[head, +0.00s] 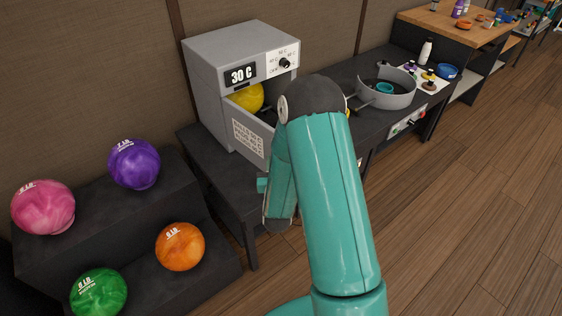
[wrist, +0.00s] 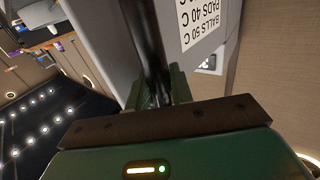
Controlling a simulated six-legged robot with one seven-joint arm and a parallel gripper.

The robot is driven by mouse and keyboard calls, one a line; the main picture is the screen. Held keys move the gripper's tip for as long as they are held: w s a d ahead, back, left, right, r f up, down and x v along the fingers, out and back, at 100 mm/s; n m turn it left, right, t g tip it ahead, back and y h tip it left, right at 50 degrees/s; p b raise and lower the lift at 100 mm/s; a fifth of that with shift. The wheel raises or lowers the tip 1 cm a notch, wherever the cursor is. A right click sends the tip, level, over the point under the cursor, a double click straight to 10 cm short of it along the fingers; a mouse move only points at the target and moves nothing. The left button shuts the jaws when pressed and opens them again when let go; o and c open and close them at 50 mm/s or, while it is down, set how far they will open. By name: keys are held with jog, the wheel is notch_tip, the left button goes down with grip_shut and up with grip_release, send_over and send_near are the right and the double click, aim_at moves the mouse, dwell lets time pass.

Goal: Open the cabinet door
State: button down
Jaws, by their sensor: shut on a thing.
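The grey cabinet (head: 212,92) stands on a dark bench, with a "30 C" display and a dial on its upper front. My gripper (wrist: 158,92) is shut on a dark upright bar, seemingly the door handle (wrist: 152,45), beside the panel. In the head view my teal arm hides the fingers and the handle.
A dark stepped rack (head: 90,225) at lower left holds a pink ball (head: 43,207), a purple ball (head: 134,163), an orange ball (head: 180,246) and a green ball (head: 99,292). A grey pan (head: 398,101) sits on the counter right of the cabinet. Wooden floor (head: 480,215) is clear at right.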

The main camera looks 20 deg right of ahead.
jog(key=shift+s+a, duration=0.2)
jog(key=shift+a, duration=0.7)
jog(key=c, duration=1.5)
grip_release()
jog(key=shift+s, duration=0.1)
